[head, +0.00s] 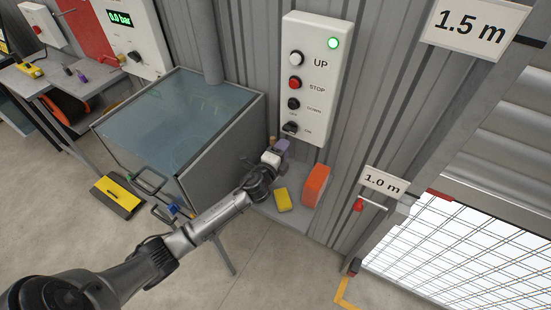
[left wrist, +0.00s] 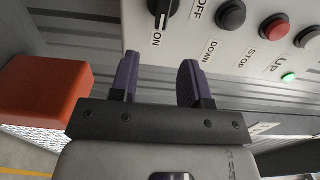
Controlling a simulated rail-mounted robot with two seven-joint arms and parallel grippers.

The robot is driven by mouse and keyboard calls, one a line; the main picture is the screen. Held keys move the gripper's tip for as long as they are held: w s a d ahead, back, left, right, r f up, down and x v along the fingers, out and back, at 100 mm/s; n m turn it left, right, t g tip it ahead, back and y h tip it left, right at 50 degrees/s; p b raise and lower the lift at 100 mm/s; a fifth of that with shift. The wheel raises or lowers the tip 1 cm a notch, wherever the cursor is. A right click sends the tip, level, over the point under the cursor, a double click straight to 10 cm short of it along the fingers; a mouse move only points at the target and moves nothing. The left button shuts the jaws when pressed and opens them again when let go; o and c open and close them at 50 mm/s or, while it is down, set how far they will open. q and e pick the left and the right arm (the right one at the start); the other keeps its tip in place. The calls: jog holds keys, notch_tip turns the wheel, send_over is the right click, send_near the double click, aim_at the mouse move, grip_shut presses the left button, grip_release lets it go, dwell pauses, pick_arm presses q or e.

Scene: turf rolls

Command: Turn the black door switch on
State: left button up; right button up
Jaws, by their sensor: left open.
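The black door switch (head: 290,128) is a rotary knob at the bottom of a white control panel (head: 321,60). OFF is printed above it and ON to its right in the head view. In the left wrist view the knob (left wrist: 162,14) is cut by the top edge; its pale mark faces the ON label. My left gripper (head: 279,144) is just below the panel. Its purple fingers are spread, with nothing seen between them in the left wrist view (left wrist: 159,66). The fingers appear apart from the knob. My right gripper is not in view.
Above the knob are a black DOWN button, a red STOP button (head: 295,83), a white UP button and a lit green lamp (head: 333,43). An orange block (head: 316,185) and a yellow block (head: 283,200) lie under the panel. A glass-topped cabinet (head: 180,110) stands left of my gripper.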

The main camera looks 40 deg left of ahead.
pick_arm(q)
jog(key=shift+v, duration=2.5)
jog(key=s+a+f+n+g+y, duration=0.2)
jog(key=a+n+g+y, duration=0.15)
jog(key=n, duration=0.35)
jog(key=s+d+f+n+g+h, duration=0.2)
jog(key=s+d+n+g+h, duration=0.45)
jog(key=s+d, duration=1.1)
jog(key=s+d+f+g+h, duration=0.15)
jog(key=s+f+g, duration=0.35)
jog(key=s, duration=1)
notch_tip(320, 180, up, 22)
jog(key=t+p, duration=0.1)
jog(key=p, duration=2.2)
